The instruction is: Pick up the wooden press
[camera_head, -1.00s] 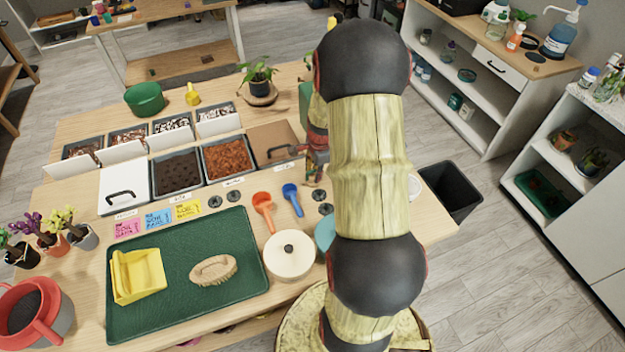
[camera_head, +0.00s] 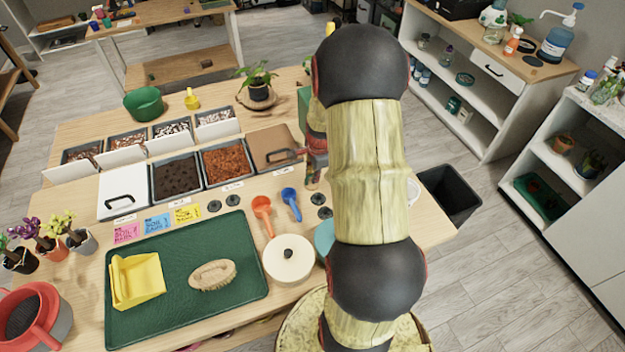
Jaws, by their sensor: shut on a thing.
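My arm fills the middle right of the view and hides most of what lies behind it. My gripper (camera_head: 315,160) shows only in part at the arm's left edge, beside the brown bin lid and above the table. It is shut on a small brownish piece (camera_head: 312,180), which I take to be the wooden press. Its shape is mostly hidden, and I cannot tell whether it touches the table.
The brown lid (camera_head: 268,143) with its black handle lies close left of my gripper. A green tray (camera_head: 180,318) holds a brush and yellow dustpan.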

